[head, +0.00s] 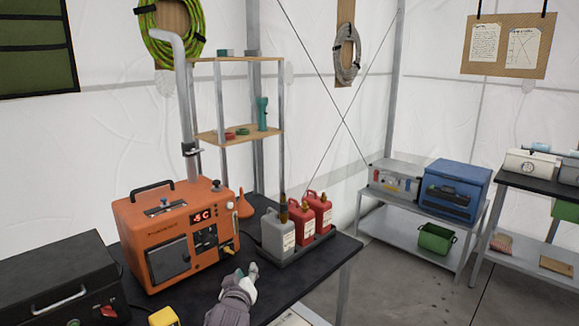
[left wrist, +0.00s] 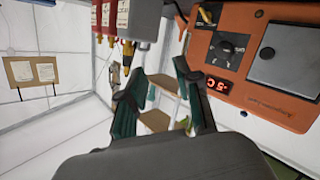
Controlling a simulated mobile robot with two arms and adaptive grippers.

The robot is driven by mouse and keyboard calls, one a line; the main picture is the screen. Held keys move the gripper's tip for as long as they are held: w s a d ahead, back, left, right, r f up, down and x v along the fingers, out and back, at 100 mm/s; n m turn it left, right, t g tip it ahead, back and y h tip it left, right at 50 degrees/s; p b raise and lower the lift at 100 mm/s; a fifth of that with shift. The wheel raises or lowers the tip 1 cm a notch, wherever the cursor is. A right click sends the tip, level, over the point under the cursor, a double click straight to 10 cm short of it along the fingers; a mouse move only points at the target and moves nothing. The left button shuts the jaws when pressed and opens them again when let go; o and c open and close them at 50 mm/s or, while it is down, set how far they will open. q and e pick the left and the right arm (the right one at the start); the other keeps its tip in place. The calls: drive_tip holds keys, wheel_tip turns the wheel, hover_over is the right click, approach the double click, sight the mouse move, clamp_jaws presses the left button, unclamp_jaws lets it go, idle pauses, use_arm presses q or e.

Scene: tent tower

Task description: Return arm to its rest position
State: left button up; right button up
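My left gripper (head: 249,275) is at the bottom middle of the head view, over the black table (head: 341,250), in front of the orange heater box and the jerrycans. In the left wrist view its two dark green fingers (left wrist: 157,80) stand apart with nothing between them. The forearm behind it is mostly cut off by the picture's lower edge. My right gripper is in neither view.
The orange heater (head: 178,232), its display reading -5 C, stands left of the gripper. A grey jerrycan (head: 277,236) and two red ones (head: 302,222) stand behind-right of it. A black case (head: 55,285) and a yellow object (head: 163,316) are at left.

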use_arm(q)
drive_tip(key=s+a+f+m+g, duration=0.1)
drive_tip(key=s+a+f+g, duration=0.25)
drive_tip(key=s+f, duration=0.55)
drive_tip(key=s+a+f+m+g, duration=0.2)
drive_tip(key=s+a+f+g, duration=0.3)
drive_tip(key=s, duration=0.8)
drive_tip(key=s+m+g, duration=0.3)
drive_tip(key=s+m, duration=0.1)
drive_tip(key=s, duration=1.9)
wheel_tip(320, 180, down, 30)
drive_tip(key=s+r+g+b, duration=0.1)
drive_tip(key=g+b, duration=0.1)
drive_tip(key=b, duration=0.3)
drive_tip(key=s+a+f+b, duration=0.1)
drive_tip(key=s+f+b, duration=0.1)
drive_tip(key=s+f, duration=0.7)
drive_tip(key=s+a+f+b, duration=0.2)
drive_tip(key=s+f, duration=0.6)
drive_tip(key=f, duration=0.6)
drive_tip(key=shift+s+a+f+m+g+b, duration=0.15)
drive_tip(key=shift+s+a+m+g+b, duration=0.15)
drive_tip(key=shift+s+g+b, duration=0.15)
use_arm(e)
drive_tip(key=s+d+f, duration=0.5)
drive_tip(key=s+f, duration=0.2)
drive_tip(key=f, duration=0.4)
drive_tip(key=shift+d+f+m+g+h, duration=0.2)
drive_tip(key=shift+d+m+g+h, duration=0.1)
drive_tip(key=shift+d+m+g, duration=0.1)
